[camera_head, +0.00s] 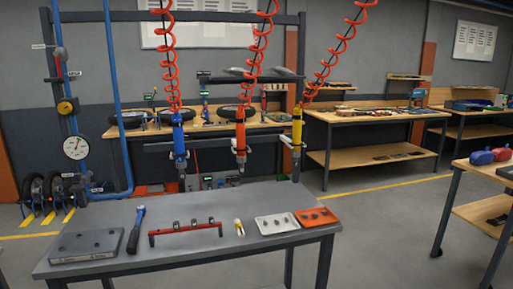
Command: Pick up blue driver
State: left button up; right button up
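The blue driver (180,142) hangs upright from a red coiled hose, at the left of a row of three hanging drivers. Its tip points down, behind and above the far edge of the grey table (190,251). An orange driver (240,135) hangs to its right, and a yellow driver (297,130) hangs farther right. Neither of my grippers shows in the head view.
On the grey table are a grey plate (88,244), a blue-and-black hand tool (136,230), a red rack (186,231), a white tray (277,225) and an orange tray (316,218). A dark frame (300,60) stands behind. Workbenches line the wall.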

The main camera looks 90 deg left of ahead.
aim_at(180, 153)
jog(key=z, duration=1.25)
jog(key=i, duration=0.15)
jog(key=u, duration=3)
jog(key=i, duration=0.3)
jog(key=u, duration=2)
jog(key=i, duration=0.5)
jog(key=z, duration=0.55)
